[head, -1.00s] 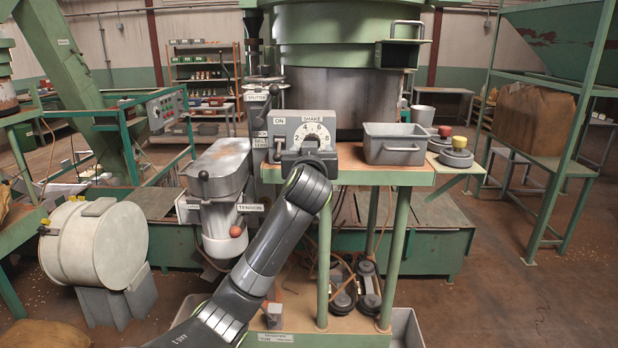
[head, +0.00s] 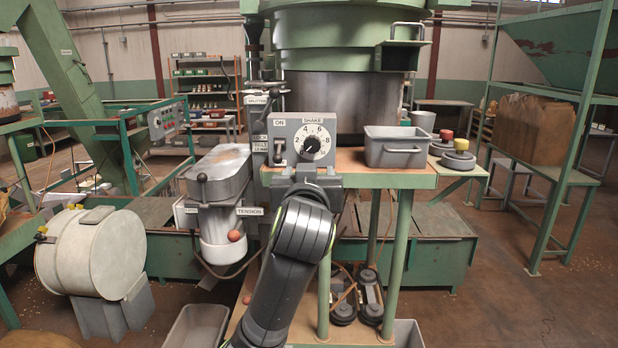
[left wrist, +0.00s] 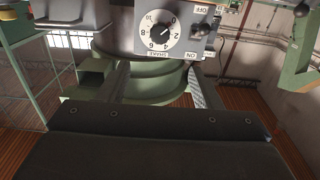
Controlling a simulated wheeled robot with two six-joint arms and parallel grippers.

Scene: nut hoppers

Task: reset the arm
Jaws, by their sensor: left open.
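My left arm rises from the bottom centre of the head view. Its gripper (head: 318,180) is in front of the grey control box (head: 325,128), below the dial, with its fingertips mostly hidden by my wrist. In the left wrist view the two fingers of my left gripper (left wrist: 160,82) stand wide apart with nothing between them. The SHAKE dial (head: 311,146) has a black knob and shows upside down in the left wrist view (left wrist: 165,30). A lever (head: 278,152) sits under the ON label. My right gripper is not in view.
A grey tray (head: 396,150) stands on the bench right of the control box. A metal canister with a red ball-ended lever (head: 235,236) is left of my arm. A pale drum (head: 90,252) stands at far left. A grey bin (head: 196,325) is on the floor beside my arm.

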